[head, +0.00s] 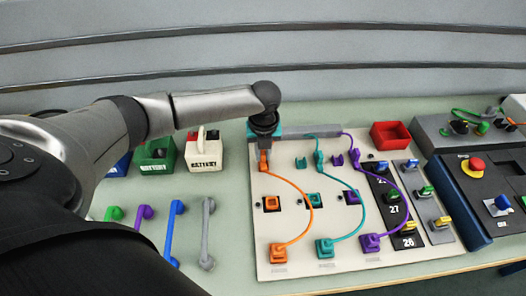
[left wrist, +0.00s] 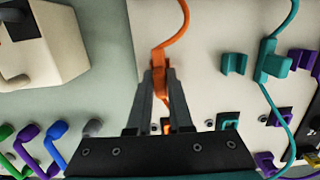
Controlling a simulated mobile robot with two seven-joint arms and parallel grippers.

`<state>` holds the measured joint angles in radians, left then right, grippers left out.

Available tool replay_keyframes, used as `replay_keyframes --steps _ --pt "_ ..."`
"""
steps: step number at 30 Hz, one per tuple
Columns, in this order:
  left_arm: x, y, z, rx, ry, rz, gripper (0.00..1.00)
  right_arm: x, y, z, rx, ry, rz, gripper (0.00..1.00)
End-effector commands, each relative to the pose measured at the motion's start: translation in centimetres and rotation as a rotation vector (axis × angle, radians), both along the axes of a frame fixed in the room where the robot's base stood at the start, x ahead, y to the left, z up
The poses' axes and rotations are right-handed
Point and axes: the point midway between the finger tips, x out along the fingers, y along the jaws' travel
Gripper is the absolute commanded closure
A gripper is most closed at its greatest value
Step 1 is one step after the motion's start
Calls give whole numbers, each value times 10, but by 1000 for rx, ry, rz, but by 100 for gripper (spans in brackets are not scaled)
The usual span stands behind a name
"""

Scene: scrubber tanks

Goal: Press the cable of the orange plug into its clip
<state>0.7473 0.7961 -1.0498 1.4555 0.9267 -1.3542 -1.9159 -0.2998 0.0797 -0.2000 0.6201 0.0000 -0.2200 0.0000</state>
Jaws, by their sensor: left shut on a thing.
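My left gripper (head: 263,154) is at the upper left of the pale board. It is shut on an orange piece of the orange cable (head: 306,194), which shows between the fingers in the left wrist view (left wrist: 160,82). From there the cable curves right and down to the orange plug (head: 280,251), low on the board. An orange-rimmed socket (head: 271,204) sits below the gripper. I cannot make out the orange clip apart from the held piece; the fingers cover that spot, so I cannot tell whether the cable is seated. My right gripper is not in view.
A teal clip (head: 300,162) stands beside the teal cable (head: 357,195), right of my gripper, with a purple clip (head: 338,160) beyond. A battery box (head: 204,152) is left of the board, a red tray (head: 390,135) behind it. Coloured handles (head: 208,233) lie at front left.

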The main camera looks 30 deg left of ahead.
Motion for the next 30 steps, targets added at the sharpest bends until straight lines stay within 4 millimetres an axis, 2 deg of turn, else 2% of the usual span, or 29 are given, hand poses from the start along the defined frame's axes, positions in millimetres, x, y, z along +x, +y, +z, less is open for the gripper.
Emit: replay_keyframes --steps 30 --pt "0 -1 0 0 -1 0 100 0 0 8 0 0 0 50"
